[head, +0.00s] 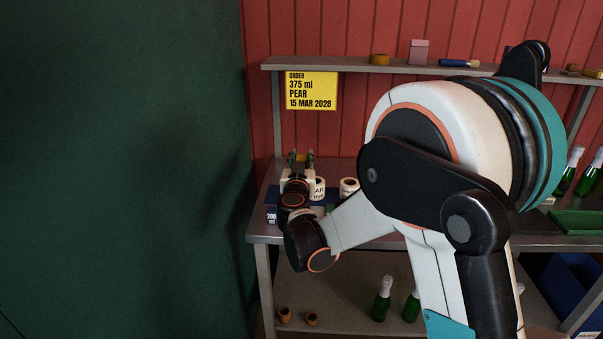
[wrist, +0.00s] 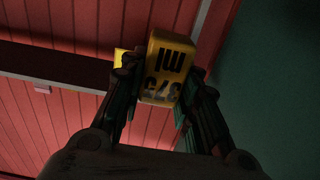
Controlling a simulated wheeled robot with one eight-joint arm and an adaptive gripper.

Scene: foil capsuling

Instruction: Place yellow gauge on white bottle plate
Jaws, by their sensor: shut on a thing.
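The yellow gauge (wrist: 165,68) is a small block marked "375 ml" in black, seen upside down in the wrist view. My gripper (wrist: 160,95) is shut on it, with a dark finger on each side. In the head view my gripper (head: 300,160) is above the left end of the workbench, below the yellow order sign. The gauge is mostly hidden there by the gripper. I cannot make out the white bottle plate in either view; my arm covers much of the bench.
Green bottles (head: 587,175) and a green tray (head: 578,222) are at the right. An upper shelf (head: 345,66) runs along the red wall. A green partition (head: 120,150) fills the left.

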